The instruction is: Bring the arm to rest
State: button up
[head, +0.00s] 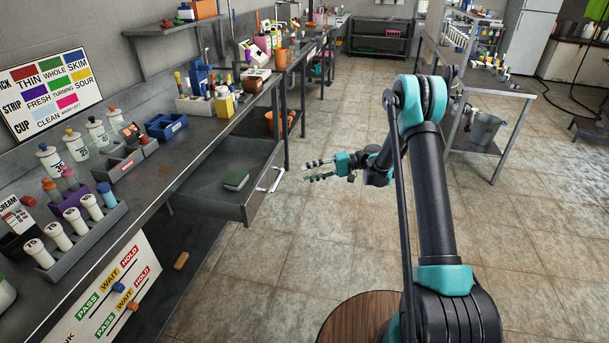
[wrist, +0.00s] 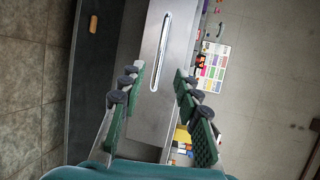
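My gripper (head: 320,170) is in the middle of the head view, to the right of the open drawer (head: 205,201) and its white handle (head: 270,180). In the wrist view my gripper (wrist: 160,95) has its two padded fingers spread apart with nothing between them. The drawer's handle (wrist: 160,52) shows ahead, beyond the fingertips. The fingers look clear of it. My arm is stretched out from the lower right of the head view over the tiled floor.
The long bench at left carries bottles, a rack (head: 85,240) and blue bins (head: 166,126). The tiled floor (head: 330,245) between is free.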

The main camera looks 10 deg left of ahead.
jog(key=s+d+r+m+t+h, duration=0.3)
jog(key=s+d+r+t+h, duration=0.3)
jog(key=s+d, duration=0.5)
jog(key=s+d+f+t+h, duration=0.2)
jog(key=s+d+h, duration=0.7)
jog(key=s+d, duration=1.1)
jog(key=shift+d+f+t, duration=0.15)
jog(key=shift+t, duration=0.45)
dwell(0.5)
